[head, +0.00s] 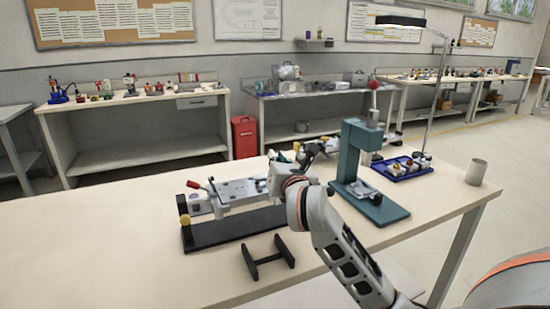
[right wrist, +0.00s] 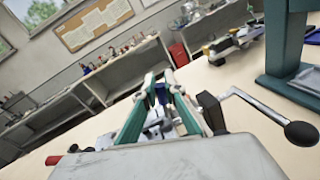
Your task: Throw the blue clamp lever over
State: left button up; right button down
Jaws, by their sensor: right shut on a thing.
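My right gripper (head: 276,180) reaches over the right end of a grey metal fixture (head: 236,191) on the table. In the right wrist view its two fingers (right wrist: 160,112) are closed in around a dark blue part (right wrist: 181,112), which looks like the blue clamp lever. The lever's shape and angle are mostly hidden by the fingers, and in the head view the gripper covers it. A red-tipped handle (head: 194,185) sticks out at the fixture's left end. My left gripper is not in view.
The fixture stands on a black base (head: 232,229), with a black H-shaped stand (head: 267,257) in front. A teal press (head: 351,160) stands close on the right, then a blue tray (head: 397,171) and a grey cup (head: 476,172). The table's left part is clear.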

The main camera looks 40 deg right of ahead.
jog(key=d+m, duration=0.1)
jog(key=m, duration=0.2)
jog(key=shift+s+d+f+y, duration=0.2)
jog(key=shift+d+f+y, duration=0.15)
jog(key=shift+f+y, duration=0.05)
jog(key=m, duration=0.1)
jog(key=d+f+m, duration=0.1)
jog(key=m, duration=0.1)
jog(key=shift+s+y, duration=0.1)
jog(key=shift+y, duration=0.3)
jog(key=shift+s+d+f+m+g, duration=0.1)
jog(key=shift+d+f+m+g, duration=0.2)
jog(key=shift+m, duration=0.3)
jog(key=c, duration=2.1)
grip_release()
